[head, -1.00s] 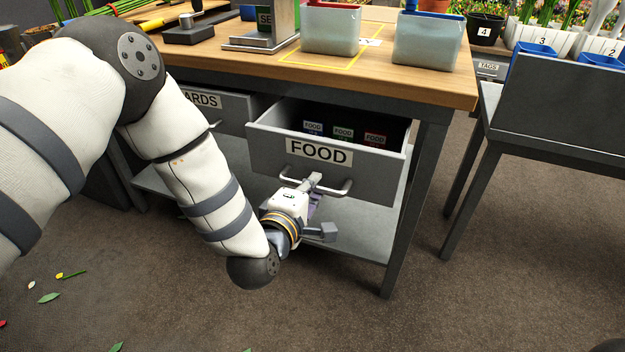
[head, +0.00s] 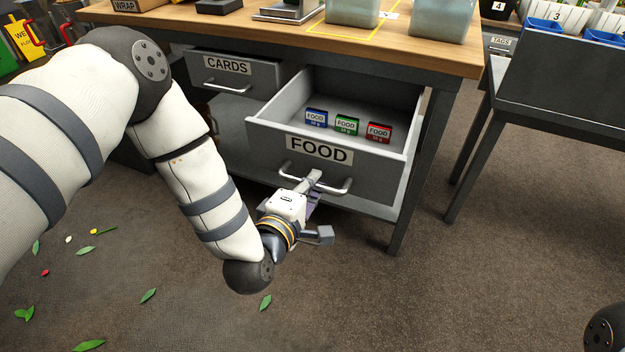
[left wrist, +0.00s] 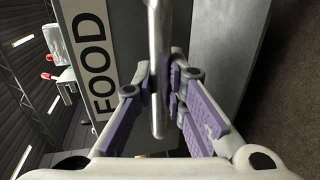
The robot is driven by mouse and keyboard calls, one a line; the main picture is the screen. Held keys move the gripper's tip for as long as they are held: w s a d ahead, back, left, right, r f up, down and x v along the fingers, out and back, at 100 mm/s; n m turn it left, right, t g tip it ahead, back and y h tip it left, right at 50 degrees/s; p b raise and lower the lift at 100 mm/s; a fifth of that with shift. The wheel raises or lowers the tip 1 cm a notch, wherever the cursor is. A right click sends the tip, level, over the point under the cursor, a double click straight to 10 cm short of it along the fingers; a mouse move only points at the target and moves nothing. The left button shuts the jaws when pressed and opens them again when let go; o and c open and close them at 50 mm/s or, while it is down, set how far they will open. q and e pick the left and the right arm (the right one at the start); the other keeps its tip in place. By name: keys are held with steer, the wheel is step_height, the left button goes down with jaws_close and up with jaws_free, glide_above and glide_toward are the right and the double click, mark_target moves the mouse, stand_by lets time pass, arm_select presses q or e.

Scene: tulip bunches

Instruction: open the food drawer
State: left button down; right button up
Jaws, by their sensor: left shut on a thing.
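The food drawer (head: 375,165) stands pulled well out of the wooden-topped bench, and its FOOD label (head: 319,150) faces me. Inside lie a blue food packet (head: 316,118), a green one (head: 346,125) and a red one (head: 379,132). My left gripper (head: 312,183) is shut on the drawer's metal handle (head: 335,190). In the left wrist view the handle (left wrist: 158,60) runs between the purple-padded fingers, beside the FOOD label (left wrist: 90,60). My right gripper is not in view; only a dark piece of my right arm may show at the lower right edge.
The closed CARDS drawer (head: 235,75) is left of the food drawer. The bench top (head: 440,55) holds clear bins (head: 440,20). A grey table (head: 570,85) stands at the right.

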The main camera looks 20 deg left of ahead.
arm_select(q)
steer(key=c, duration=1.6)
jaws_free()
steer(key=v, duration=1.2)
